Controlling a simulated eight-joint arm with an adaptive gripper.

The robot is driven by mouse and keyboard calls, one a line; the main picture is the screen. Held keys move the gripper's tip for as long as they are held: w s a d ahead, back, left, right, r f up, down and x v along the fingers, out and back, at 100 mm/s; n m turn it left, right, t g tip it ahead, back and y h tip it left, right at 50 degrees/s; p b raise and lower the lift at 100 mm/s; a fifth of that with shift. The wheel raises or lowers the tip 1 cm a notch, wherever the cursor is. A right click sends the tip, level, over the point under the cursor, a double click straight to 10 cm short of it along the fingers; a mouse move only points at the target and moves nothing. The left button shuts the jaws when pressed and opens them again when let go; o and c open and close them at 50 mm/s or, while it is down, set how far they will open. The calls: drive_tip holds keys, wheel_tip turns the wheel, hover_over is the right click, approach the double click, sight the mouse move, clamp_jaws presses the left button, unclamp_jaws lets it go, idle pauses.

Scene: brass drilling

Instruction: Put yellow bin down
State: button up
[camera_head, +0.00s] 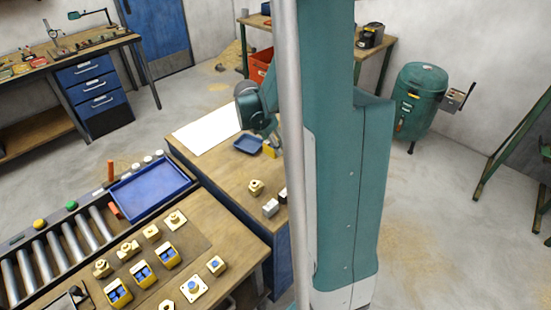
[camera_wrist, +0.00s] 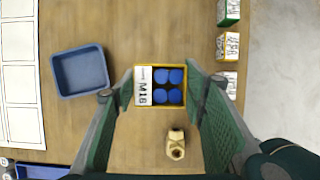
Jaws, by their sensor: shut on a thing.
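The yellow bin (camera_wrist: 160,112) shows in the wrist view between my two green fingers, with a white M16 label and several blue round-ended pieces inside. My gripper (camera_wrist: 160,80) is shut on it, one finger at each side. In the head view the yellow bin (camera_head: 269,151) is a small patch under my gripper (camera_head: 274,141), over the wooden bench top (camera_head: 215,166). The column hides part of that area. I cannot tell whether the bin's base touches the bench.
A blue tray (camera_wrist: 80,71) lies left of the bin, and a brass fitting (camera_wrist: 175,144) stands just below it in the picture. Small boxes, including a yellow one (camera_wrist: 227,46), line the right bench edge. White sheets (camera_wrist: 20,75) cover the left side.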

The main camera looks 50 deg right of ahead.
sight(268, 150)
drive_tip(key=shift+f, duration=2.4)
drive_tip(key=shift+f, duration=0.1)
drive_tip(key=shift+f+b, duration=0.3)
drive_tip(key=shift+f, duration=1.7)
drive_tip(key=shift+f, duration=0.15)
drive_tip(key=o, duration=0.9)
drive_tip(key=shift+r, duration=0.2)
drive_tip(key=shift+p+v, duration=0.45)
drive_tip(key=shift+v, duration=5.6)
